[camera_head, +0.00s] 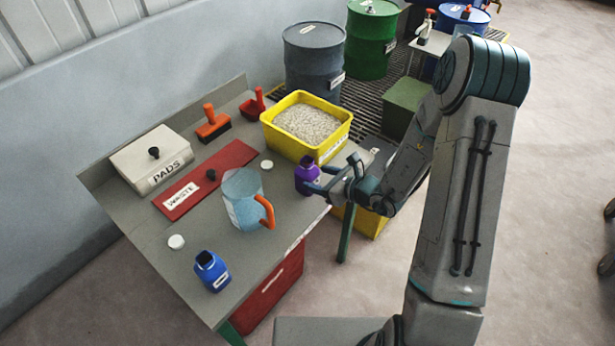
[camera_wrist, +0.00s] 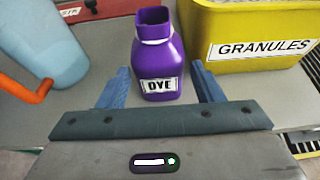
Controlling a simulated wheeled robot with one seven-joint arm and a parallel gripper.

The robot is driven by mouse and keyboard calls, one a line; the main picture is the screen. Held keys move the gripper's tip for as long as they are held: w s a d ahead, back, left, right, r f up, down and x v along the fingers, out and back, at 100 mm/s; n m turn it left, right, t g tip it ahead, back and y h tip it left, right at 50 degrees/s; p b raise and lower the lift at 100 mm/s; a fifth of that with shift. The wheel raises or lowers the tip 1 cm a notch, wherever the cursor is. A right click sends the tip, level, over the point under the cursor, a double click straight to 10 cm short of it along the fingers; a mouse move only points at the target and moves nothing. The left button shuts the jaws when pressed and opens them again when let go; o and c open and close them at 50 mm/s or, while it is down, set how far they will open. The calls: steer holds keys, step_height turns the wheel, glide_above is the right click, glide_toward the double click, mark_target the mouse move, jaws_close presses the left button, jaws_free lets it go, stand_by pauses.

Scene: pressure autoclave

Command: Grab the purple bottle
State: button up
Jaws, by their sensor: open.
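The purple bottle (camera_head: 306,176) stands upright near the right edge of the bench, just in front of the yellow bin. In the wrist view the purple bottle (camera_wrist: 158,55) has a white label reading DYE and an open square neck. My gripper (camera_head: 318,180) is at the bottle from the right. In the wrist view my gripper (camera_wrist: 162,82) is open, with one blue finger on each side of the bottle's lower body. Gaps show between both fingers and the bottle.
A yellow bin of granules (camera_head: 327,147) stands behind the bottle. A clear blue pitcher with an orange handle (camera_head: 243,200) stands to its left. A blue bottle (camera_head: 211,271), white caps, a red WASTE lid (camera_head: 205,180) and a PADS box (camera_head: 152,160) share the bench (camera_head: 197,227).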

mark_target(307, 174)
steer(key=p+x, duration=0.1)
steer(key=x, duration=0.4)
steer(key=shift+a+r, duration=0.1)
steer(key=shift+r, duration=0.1)
steer(key=shift+s, duration=0.1)
steer(key=c, duration=0.8)
steer(key=shift+r, duration=0.1)
